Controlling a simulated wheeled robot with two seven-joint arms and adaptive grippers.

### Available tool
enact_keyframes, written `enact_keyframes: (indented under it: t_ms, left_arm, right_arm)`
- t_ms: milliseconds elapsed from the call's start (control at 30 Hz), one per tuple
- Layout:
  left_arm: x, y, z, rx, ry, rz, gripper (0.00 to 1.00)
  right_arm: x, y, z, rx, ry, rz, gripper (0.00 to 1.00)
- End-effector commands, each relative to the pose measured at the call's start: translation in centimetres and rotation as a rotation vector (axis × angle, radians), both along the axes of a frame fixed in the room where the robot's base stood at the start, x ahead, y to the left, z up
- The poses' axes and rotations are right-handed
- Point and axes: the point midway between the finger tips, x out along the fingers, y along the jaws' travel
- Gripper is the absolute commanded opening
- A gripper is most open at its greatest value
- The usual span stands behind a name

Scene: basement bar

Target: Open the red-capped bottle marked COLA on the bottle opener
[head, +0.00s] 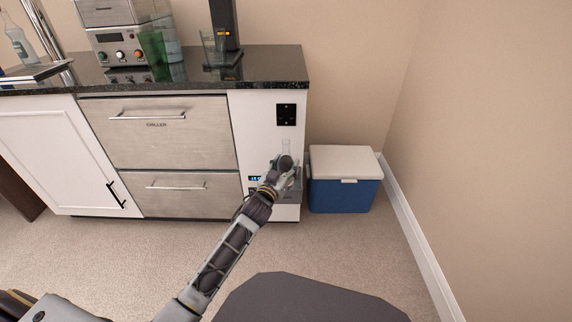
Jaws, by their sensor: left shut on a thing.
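My left gripper (281,168) reaches in front of the white end panel of the bar counter and is shut on a clear bottle (286,147). The bottle stands upright, with its pale neck showing above the fingers. Its lower part is hidden by the gripper. I cannot make out a red cap or the COLA marking at this size. A black bottle opener plate (286,114) is fixed to the panel just above the bottle top, with a small gap in the picture. My right gripper is not in view.
A blue cooler with a white lid (345,180) stands on the carpet right of the panel. Steel chiller drawers (160,135) are to the left. The dark countertop (275,68) holds green glasses, a bottle and machines. The carpet in front is clear.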

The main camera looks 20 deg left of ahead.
Motion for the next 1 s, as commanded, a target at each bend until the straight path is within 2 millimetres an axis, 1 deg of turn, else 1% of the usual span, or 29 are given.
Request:
enact_keyframes:
  t_ms: [600,1000]
  left_arm:
    - [-1.9,-0.5,0.2,-0.001,-0.003,0.0,0.04]
    - [-2.0,-0.6,0.2,-0.001,-0.003,0.0,0.04]
  right_arm:
    - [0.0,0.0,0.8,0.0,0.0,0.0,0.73]
    - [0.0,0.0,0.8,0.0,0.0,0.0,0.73]
